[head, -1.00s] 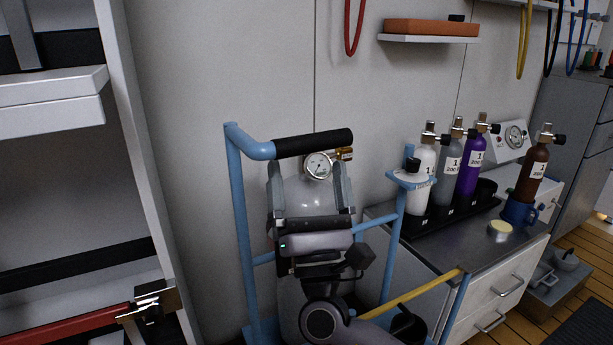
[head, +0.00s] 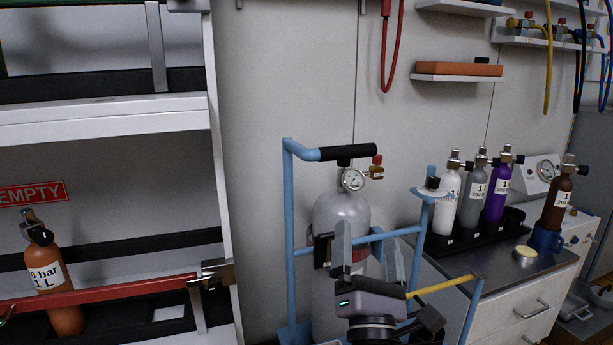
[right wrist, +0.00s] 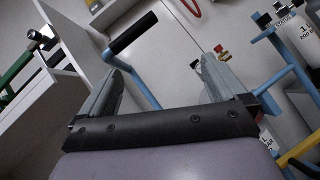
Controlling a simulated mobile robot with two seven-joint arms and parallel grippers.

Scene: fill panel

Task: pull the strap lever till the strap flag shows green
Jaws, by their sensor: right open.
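A tall grey cylinder (head: 337,215) with a gauge (head: 353,178) stands in a blue trolley (head: 290,220). A black fitting (head: 322,250) sits at the cylinder's left side; I cannot tell whether it is the strap lever. No strap flag or green flag can be made out; my gripper covers part of the cylinder's front. My right gripper (head: 366,232) is open and empty, in front of the cylinder's lower right part, fingers pointing up and away. In the right wrist view its fingers (right wrist: 160,58) are spread with nothing gripped between them. My left gripper is not in view.
A yellow bar (head: 445,285) runs at the trolley's right side. A counter (head: 500,270) with several small cylinders stands to the right. A shelf (head: 110,120) with a red bar (head: 100,292) and an orange cylinder (head: 62,280) is on the left.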

